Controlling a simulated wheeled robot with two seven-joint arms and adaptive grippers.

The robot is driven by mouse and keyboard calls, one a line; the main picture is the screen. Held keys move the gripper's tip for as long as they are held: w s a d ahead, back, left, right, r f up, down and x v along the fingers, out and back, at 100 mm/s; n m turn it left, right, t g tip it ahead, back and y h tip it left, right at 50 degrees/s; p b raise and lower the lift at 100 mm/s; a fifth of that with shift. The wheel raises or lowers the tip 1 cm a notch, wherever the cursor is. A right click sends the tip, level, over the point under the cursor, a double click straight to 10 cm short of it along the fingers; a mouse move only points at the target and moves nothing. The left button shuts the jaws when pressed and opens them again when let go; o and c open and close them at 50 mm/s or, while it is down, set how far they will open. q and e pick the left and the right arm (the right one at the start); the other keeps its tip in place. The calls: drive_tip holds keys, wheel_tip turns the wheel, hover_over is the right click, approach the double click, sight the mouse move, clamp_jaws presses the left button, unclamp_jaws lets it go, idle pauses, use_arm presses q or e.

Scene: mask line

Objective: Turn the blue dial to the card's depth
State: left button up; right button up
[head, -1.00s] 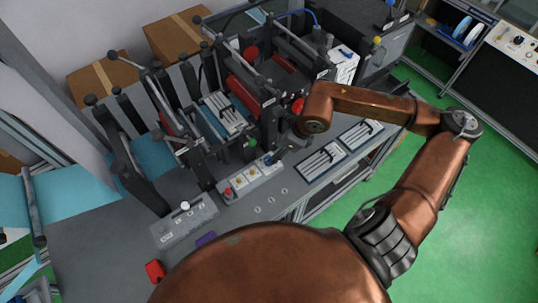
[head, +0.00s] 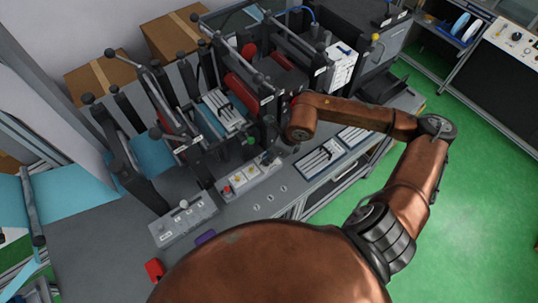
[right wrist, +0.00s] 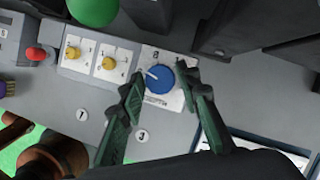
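The blue dial (right wrist: 160,78) sits on a white plate (right wrist: 150,99) lettered DEPTH in the right wrist view, with its white pointer mark toward the left. My right gripper (right wrist: 160,82) is open, one dark green finger on each side of the dial. I cannot tell if either finger touches it. In the head view my right gripper (head: 271,157) is over the right end of the grey control box (head: 240,191) and hides the dial. I cannot make out a card with a readable depth. My left gripper is not in view.
The control box also has two yellow knobs (right wrist: 109,63) and a red button (right wrist: 35,54). A green ball-topped lever (right wrist: 95,8) stands close by. Dark machine frames with red rollers (head: 242,88) rise behind. Striped trays (head: 320,157) lie to the right.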

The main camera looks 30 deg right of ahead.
drive_tip(key=c, duration=0.8)
drive_tip(key=shift+o, duration=0.2)
drive_tip(key=shift+w+d+f+n+b, duration=0.1)
drive_tip(key=shift+f+n+b, duration=0.1)
drive_tip(key=shift+n+b, duration=0.4)
drive_tip(key=shift+r+n+g+y+b, duration=0.15)
drive_tip(key=shift+n+g+y+b, duration=0.25)
drive_tip(key=shift+n+b, duration=0.4)
drive_tip(key=o, duration=1.1)
drive_tip(key=shift+o, duration=0.2)
drive_tip(key=shift+r, duration=0.15)
